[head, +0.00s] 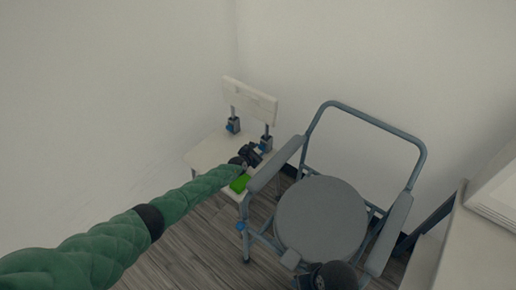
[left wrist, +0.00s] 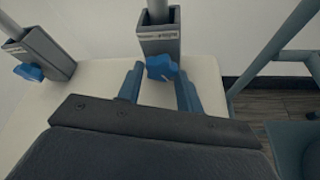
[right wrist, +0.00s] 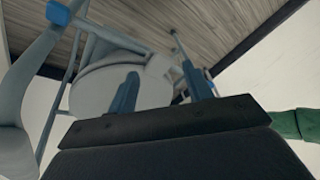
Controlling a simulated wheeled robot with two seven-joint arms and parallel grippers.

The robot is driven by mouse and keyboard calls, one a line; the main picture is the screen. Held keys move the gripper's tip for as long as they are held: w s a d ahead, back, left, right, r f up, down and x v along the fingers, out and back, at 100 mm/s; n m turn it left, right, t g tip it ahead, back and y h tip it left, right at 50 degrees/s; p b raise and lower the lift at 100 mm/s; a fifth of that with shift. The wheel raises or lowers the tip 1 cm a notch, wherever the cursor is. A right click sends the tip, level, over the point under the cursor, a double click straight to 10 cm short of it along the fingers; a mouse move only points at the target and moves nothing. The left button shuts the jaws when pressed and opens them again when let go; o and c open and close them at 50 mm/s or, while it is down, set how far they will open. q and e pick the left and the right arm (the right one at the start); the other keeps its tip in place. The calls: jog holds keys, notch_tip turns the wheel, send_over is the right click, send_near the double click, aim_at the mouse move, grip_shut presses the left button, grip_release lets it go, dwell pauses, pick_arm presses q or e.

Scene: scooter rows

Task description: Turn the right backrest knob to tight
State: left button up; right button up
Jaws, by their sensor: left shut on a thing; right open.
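A white chair (head: 210,150) with a white backrest (head: 250,100) stands in the corner. Its backrest is on two posts in grey brackets, each with a blue knob. The right knob (left wrist: 162,67) is on the front of the right bracket (left wrist: 160,38). The left knob (left wrist: 29,72) is on the left bracket (left wrist: 42,52). My left gripper (left wrist: 160,88) is shut on the right knob, its blue fingers on either side of it. In the head view the left gripper (head: 254,152) hides most of this knob. My right gripper (right wrist: 161,85) is open and empty.
A grey commode chair (head: 321,218) with a tubular frame and armrests stands close to the right of the white chair. Walls close in behind. White furniture (head: 480,230) stands at the right. Wood floor shows at the lower middle.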

pick_arm(q)
jog(key=shift+w+d+r+m+p, duration=0.1)
jog(key=shift+d+r+m+p, duration=0.1)
jog(key=shift+m+p, duration=0.3)
pick_arm(e)
jog(key=shift+s+d+r+g+h, duration=0.15)
jog(key=shift+d+r, duration=0.3)
jog(key=shift+r, duration=0.1)
jog(key=shift+s+d+r+g+h, duration=0.15)
jog(key=shift+d+r, duration=0.25)
jog(key=shift+r, duration=0.1)
pick_arm(q)
jog(key=o, duration=1)
jog(key=shift+f, duration=0.1)
jog(key=shift+s+a+r+p, duration=0.2)
jog(key=shift+s+a+p, duration=0.05)
jog(key=shift+s+p, duration=0.25)
jog(key=shift+p+v, duration=0.6)
jog(key=shift+v, duration=0.35)
jog(key=p+v, duration=0.2)
jog(key=v, duration=0.2)
jog(key=shift+s+r, duration=0.1)
jog(key=shift+s, duration=0.3)
pick_arm(e)
notch_tip(320, 180, down, 11)
jog(key=w+d, duration=0.1)
jog(key=shift+w+d+g+h, duration=0.2)
jog(key=shift+d+g+h, duration=0.05)
jog(key=shift+g+h, duration=0.05)
